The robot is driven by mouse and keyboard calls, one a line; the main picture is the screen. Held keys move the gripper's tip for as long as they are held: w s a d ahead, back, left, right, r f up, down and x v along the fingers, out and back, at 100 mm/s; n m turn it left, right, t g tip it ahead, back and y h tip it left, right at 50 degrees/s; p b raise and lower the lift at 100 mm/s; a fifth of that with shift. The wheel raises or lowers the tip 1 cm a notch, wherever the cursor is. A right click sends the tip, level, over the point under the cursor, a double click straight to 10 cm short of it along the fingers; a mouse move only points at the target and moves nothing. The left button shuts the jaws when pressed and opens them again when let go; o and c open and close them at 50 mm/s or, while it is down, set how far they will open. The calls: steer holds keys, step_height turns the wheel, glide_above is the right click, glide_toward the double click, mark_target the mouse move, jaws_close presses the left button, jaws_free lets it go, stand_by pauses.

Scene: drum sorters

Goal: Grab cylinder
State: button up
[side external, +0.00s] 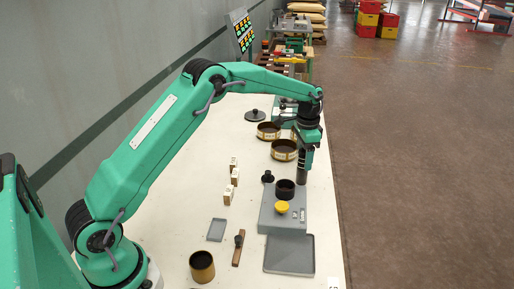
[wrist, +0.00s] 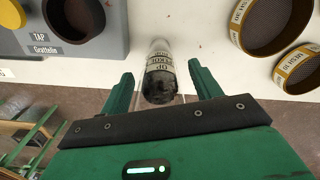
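The cylinder (wrist: 160,72) is clear at its far end, with a white printed label and a dark near end. In the wrist view it stands between the two green fingers of my gripper (wrist: 162,84), with a gap on each side. In the side view a dark grey upright cylinder (side external: 302,175) shows just under my gripper (side external: 308,157), beside the grey machine at the table's right edge. My gripper is open. The side view is too small to show the fingers clearly.
A grey machine (side external: 268,214) with a yellow knob (side external: 282,207) and dark round cup (side external: 285,187) stands close by. Round sieves (side external: 284,150) lie behind. A grey tray (side external: 290,255) and brown pot (side external: 202,266) are in front. The table's right edge is near.

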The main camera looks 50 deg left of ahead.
steer(key=c, duration=1.1)
steer(key=shift+o, duration=0.2)
steer(key=shift+r, duration=0.4)
steer(key=s+d+r, duration=0.5)
steer(key=d+r, duration=0.5)
stand_by(1.0)
steer(key=shift+s+d+r, duration=0.1)
steer(key=shift+s+d, duration=0.05)
steer(key=shift+d, duration=0.05)
stand_by(0.7)
